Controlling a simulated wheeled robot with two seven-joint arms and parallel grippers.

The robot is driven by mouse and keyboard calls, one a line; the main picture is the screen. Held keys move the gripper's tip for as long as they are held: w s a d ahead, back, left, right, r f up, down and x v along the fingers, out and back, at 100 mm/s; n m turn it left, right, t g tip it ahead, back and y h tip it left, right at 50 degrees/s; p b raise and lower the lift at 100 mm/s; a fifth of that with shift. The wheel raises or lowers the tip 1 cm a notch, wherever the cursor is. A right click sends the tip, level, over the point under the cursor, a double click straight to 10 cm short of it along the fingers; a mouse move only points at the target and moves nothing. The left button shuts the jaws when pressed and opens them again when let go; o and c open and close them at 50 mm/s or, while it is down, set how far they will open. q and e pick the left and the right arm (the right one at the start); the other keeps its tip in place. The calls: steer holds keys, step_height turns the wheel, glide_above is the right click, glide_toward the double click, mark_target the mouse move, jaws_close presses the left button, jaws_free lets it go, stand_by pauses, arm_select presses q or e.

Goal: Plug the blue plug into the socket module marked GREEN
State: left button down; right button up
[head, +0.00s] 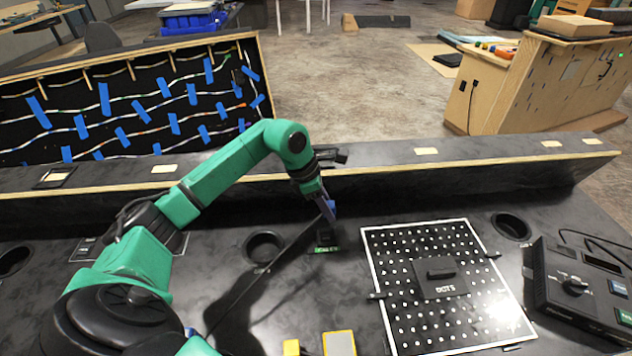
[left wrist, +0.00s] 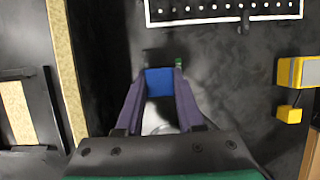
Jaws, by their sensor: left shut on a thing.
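My left gripper (head: 326,204) is shut on the blue plug (head: 331,207) and holds it over the table; the head view shows only a little of the plug. In the left wrist view the blue plug (left wrist: 159,82) sits between the two fingertips of the left gripper (left wrist: 160,90). A small dark socket module with a green label (head: 327,249) stands on the black table just below the plug. Its green edge (left wrist: 179,63) shows just past the right fingertip in the left wrist view. The plug appears apart from the module. My right gripper is not in view.
A white-bordered dotted board (head: 383,300) marked DOTS lies right of the module. A control box with a knob (head: 575,286) stands at the right. Yellow blocks (head: 339,343) sit at the front. A raised ledge (head: 440,179) runs behind. Round holes (head: 265,247) open in the table.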

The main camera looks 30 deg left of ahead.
arm_select(q)
steer(key=shift+w+d+f, duration=0.1)
steer(key=shift+w+f, duration=0.05)
steer(key=shift+w, duration=0.25)
steer(key=shift+s+f, duration=0.1)
steer(key=shift+s, duration=0.05)
steer(key=shift+s+f+b, duration=0.75)
steer(key=shift+f+b, duration=0.15)
steer(key=shift+b, duration=0.15)
steer(key=f+b, duration=0.2)
steer(key=f, duration=0.1)
steer(key=f+b, duration=0.1)
steer(key=shift+w+f, duration=0.2)
steer(key=shift+w, duration=0.1)
steer(key=shift+f, duration=0.2)
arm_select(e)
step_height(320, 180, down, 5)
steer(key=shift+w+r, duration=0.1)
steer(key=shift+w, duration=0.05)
arm_select(q)
steer(key=shift+b, duration=0.35)
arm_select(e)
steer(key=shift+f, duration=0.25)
arm_select(q)
steer(key=shift+f+b, duration=0.65)
steer(key=shift+b, duration=0.05)
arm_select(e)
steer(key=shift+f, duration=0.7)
